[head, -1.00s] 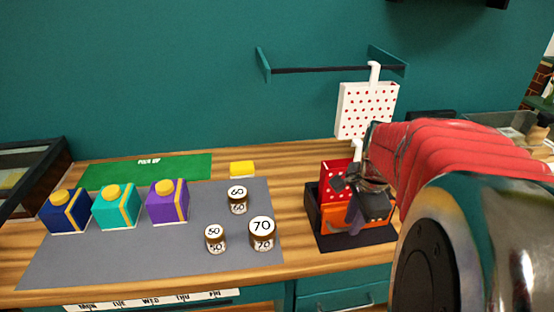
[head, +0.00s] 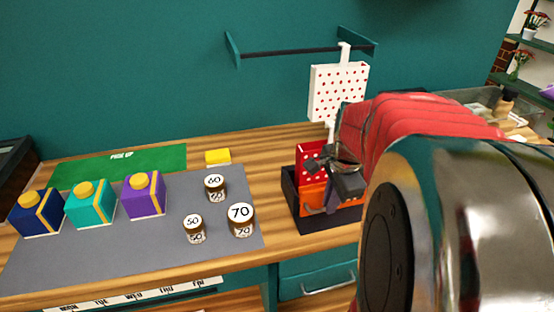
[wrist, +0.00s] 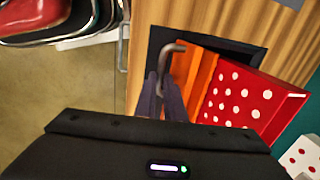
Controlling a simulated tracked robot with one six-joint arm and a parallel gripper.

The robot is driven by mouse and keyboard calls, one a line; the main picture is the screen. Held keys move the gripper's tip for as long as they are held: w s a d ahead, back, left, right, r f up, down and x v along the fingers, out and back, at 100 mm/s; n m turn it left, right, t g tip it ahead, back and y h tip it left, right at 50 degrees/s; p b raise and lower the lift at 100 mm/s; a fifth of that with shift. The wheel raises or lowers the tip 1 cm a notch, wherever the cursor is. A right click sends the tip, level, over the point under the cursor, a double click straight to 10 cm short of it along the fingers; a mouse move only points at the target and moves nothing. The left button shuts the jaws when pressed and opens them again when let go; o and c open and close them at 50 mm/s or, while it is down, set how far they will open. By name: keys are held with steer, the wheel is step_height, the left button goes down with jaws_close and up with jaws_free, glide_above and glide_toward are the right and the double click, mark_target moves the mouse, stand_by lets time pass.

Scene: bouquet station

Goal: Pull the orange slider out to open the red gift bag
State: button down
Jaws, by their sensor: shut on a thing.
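The red gift bag with white dots (head: 309,153) stands in a black holder (head: 289,203) on the counter. The orange slider (head: 316,195) is a plate at the bag's front; it also shows in the wrist view (wrist: 198,75), beside the dotted bag (wrist: 245,100). A grey hooked handle (wrist: 171,54) sits at the slider's near side. My gripper (head: 331,190) is in front of the slider. In the wrist view its dark fingers (wrist: 164,100) are shut on the slider's handle. My arm hides the right part of the bag and holder in the head view.
A white red-dotted bag (head: 338,92) hangs from the wall rail behind. Blue, teal and purple boxes (head: 144,196) and several numbered jars (head: 241,220) stand on a grey mat (head: 120,245) at left. A drawer handle (head: 328,284) is below the counter edge.

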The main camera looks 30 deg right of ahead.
steer(key=shift+s, duration=0.1)
steer(key=shift+s+a, duration=0.2)
steer(key=shift+s, duration=0.45)
steer(key=shift+s+a, duration=0.2)
steer(key=shift+s, duration=0.5)
steer(key=shift+s+a, duration=0.2)
steer(key=shift+s, duration=0.45)
steer(key=c, duration=2.1)
jaws_free()
steer(key=shift+s+a+r, duration=0.1)
steer(key=shift+s+r, duration=0.1)
steer(key=shift+r, duration=1.05)
steer(key=shift+s+a+r, duration=0.1)
steer(key=shift+s+r, duration=0.15)
steer(key=shift+r, duration=0.95)
steer(key=shift+s+r, duration=0.2)
steer(key=shift+r, duration=1.05)
